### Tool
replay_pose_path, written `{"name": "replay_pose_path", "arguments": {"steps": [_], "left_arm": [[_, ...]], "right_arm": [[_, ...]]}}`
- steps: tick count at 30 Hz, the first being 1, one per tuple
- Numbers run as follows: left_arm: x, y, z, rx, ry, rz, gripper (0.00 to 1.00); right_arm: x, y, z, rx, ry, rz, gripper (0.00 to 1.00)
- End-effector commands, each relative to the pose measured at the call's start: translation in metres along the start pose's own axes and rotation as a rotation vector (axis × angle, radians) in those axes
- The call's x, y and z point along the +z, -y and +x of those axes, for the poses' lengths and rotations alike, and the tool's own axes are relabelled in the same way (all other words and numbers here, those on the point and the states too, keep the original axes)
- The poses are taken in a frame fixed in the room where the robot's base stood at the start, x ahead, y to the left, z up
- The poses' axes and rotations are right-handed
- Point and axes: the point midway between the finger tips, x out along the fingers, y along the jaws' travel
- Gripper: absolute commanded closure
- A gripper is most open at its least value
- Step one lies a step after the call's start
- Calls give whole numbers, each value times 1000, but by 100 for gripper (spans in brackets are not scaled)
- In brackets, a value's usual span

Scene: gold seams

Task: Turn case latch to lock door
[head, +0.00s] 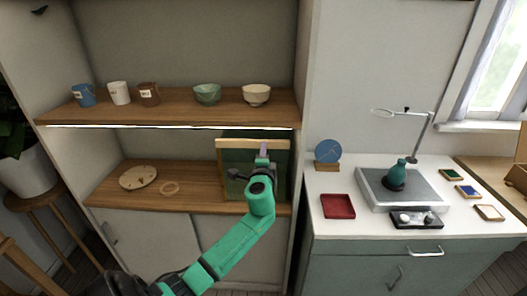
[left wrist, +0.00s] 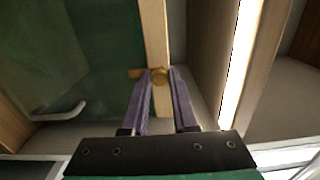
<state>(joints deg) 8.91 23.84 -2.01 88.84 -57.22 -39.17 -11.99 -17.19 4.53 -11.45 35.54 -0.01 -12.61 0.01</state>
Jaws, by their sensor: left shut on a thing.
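The case (head: 223,144) stands on the middle shelf of the cabinet, with a light wooden frame and a green glass door. In the left wrist view the wooden frame strip (left wrist: 156,38) runs beside the green door panel (left wrist: 105,35). A small brass latch (left wrist: 159,75) sits on that strip, its lever pointing left toward the green panel. My left gripper (head: 262,152) is at the case's top edge; its purple fingers (left wrist: 159,80) are shut on the latch's round knob. The gripper hides the latch in the head view. My right gripper is not in view.
A lit shelf edge (head: 170,127) runs close above the case; cups and bowls (head: 207,94) stand on that shelf. A round plate (head: 138,178) and a ring (head: 170,188) lie left of the case. A white counter (head: 330,228) stands right.

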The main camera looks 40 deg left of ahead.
Motion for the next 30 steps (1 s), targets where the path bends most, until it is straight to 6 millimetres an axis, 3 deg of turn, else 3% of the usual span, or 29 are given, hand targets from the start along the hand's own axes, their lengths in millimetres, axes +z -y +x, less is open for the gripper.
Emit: {"name": "replay_pose_path", "arguments": {"steps": [10,11,12,13,23,26,30], "left_arm": [[0,0,0,0,1,3,100],[0,0,0,0,1,3,62],[0,0,0,0,1,3,46],[0,0,0,0,0,2,43],[0,0,-2,0,0,1,43],[-1,-1,-10,0,-2,2,43],[-1,-4,-39,2,-4,0,43]], "right_arm": [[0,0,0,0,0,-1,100],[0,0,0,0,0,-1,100],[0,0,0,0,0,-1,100],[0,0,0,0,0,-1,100],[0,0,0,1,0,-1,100],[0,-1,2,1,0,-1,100],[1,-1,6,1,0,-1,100]]}}
